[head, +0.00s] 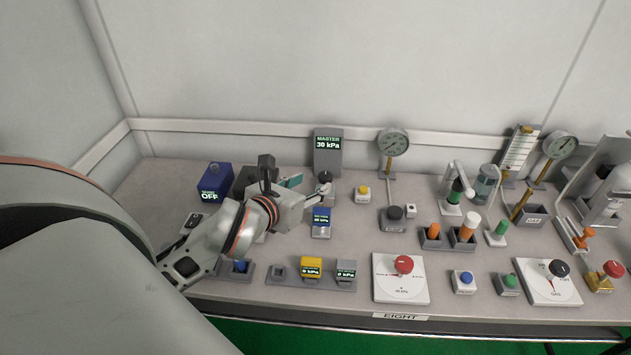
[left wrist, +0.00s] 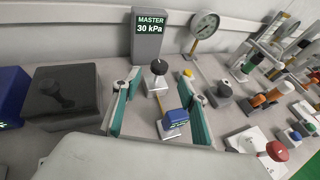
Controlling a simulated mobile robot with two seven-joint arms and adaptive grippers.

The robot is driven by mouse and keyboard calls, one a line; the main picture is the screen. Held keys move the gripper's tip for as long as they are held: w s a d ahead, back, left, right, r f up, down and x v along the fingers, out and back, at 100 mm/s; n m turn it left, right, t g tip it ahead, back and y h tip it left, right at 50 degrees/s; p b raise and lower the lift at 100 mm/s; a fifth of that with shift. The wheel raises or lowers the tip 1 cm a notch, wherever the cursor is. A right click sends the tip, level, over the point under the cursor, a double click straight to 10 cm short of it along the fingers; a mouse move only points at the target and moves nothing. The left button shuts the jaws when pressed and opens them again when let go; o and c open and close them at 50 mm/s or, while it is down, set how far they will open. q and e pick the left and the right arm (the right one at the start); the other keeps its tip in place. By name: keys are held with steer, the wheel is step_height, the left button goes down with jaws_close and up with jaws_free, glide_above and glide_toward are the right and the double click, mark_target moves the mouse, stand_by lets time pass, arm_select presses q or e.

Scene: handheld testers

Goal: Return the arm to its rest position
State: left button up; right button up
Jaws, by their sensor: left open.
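My left arm comes in from the left in the head view. Its gripper (head: 309,188) is over the left-middle of the bench, with teal finger pads. In the left wrist view the gripper (left wrist: 160,80) is open, its fingers wide apart with nothing held. A blue handheld tester (head: 321,220) with a lit screen stands on a grey stand just below the gripper; it also shows between the fingers in the left wrist view (left wrist: 176,118). A black knob (left wrist: 159,67) on a base shows beyond the fingertips. My right gripper is not in view.
The grey MASTER display (head: 328,150) reads 30 kPa behind the gripper. A blue box reading OFF (head: 213,182) and a dark box (left wrist: 63,92) stand to the left. Yellow (head: 312,267) and grey (head: 345,271) testers sit in front. A red-knob panel (head: 401,286) stands front centre.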

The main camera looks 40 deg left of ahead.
arm_select(q)
steer(key=shift+s+r, duration=0.15)
steer(key=shift+s, duration=0.2)
stand_by(0.3)
